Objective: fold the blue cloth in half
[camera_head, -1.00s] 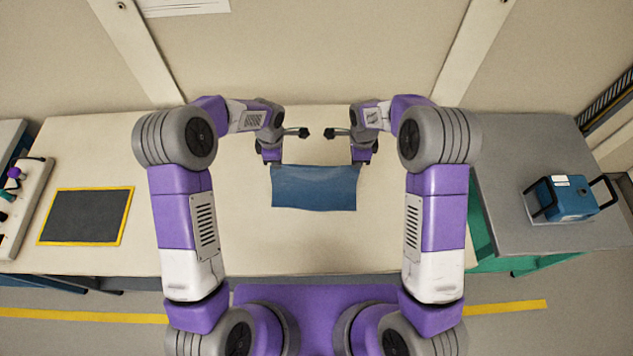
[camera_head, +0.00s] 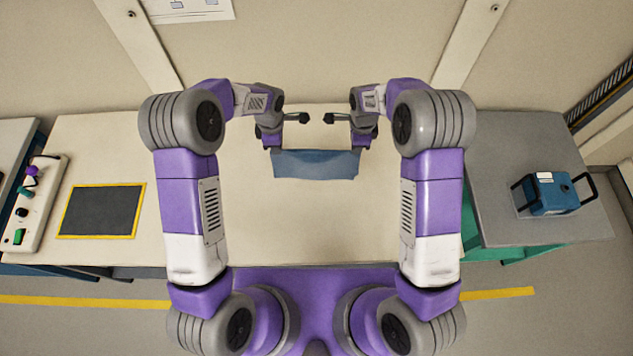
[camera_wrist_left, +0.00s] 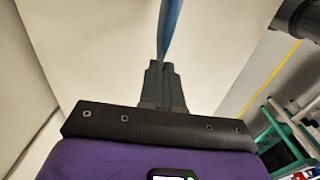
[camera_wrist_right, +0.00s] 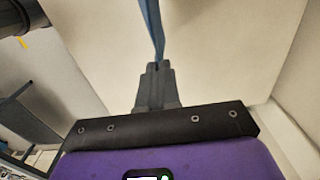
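The blue cloth (camera_head: 316,164) hangs between my two grippers over the back middle of the table in the head view. It looks like a shallow, wide strip; whether its lower edge touches the table I cannot tell. In the left wrist view the fingers of my left gripper (camera_wrist_left: 161,66) are closed on the cloth (camera_wrist_left: 170,25), seen edge-on. In the right wrist view the fingers of my right gripper (camera_wrist_right: 157,67) are closed on the cloth (camera_wrist_right: 152,25) too. In the head view the fingertips are too small to make out.
The cream table (camera_head: 290,225) is clear in front of the cloth. A dark mat with a yellow border (camera_head: 101,211) lies at left, beside a panel with knobs (camera_head: 32,205). A blue box with black handles (camera_head: 552,193) stands on the grey table (camera_head: 500,150) at right.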

